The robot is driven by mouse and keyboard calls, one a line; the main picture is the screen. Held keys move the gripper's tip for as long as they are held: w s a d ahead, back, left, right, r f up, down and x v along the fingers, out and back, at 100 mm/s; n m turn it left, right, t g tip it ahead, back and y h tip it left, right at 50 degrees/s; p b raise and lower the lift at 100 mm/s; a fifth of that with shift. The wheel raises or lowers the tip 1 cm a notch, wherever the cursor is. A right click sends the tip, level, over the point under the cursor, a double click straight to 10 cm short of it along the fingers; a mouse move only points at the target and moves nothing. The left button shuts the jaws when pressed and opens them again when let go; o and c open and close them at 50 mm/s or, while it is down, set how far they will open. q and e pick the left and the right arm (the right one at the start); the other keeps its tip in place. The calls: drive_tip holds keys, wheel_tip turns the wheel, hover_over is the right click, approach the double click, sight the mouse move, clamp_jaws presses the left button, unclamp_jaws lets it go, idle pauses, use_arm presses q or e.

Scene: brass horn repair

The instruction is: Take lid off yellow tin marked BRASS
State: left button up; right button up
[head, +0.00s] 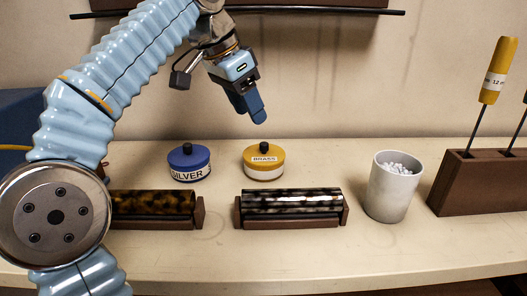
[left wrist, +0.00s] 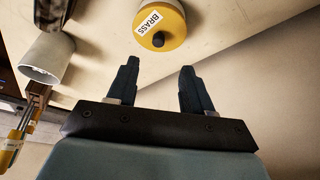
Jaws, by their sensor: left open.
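The yellow tin marked BRASS (head: 263,170) stands upright on the bench near the middle of the head view. Its yellow lid with a black knob (head: 264,148) is on it. The tin (left wrist: 170,25) also shows at the top of the left wrist view, with its label and knob visible. My left gripper (head: 258,118) is above the tin, pointing down, apart from it. In the left wrist view its two dark fingers (left wrist: 157,75) are spread with nothing between them. My right gripper is in neither view.
A blue tin marked SILVER (head: 189,164) stands left of the yellow tin. Two wooden cradles hold a brown mottled tube (head: 152,203) and a black mottled tube (head: 291,201) in front. A white cup of small white pieces (head: 391,190) and a wooden tool block (head: 480,185) stand right.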

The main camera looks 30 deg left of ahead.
sight(263, 144)
use_arm(q)
drive_tip(key=x, duration=0.3)
drive_tip(key=shift+f, duration=0.15)
drive_tip(key=x, duration=0.5)
drive_tip(key=shift+s+d+f, duration=0.1)
drive_tip(key=shift+s+f, duration=0.1)
drive_tip(key=shift+c, duration=0.3)
clamp_jaws()
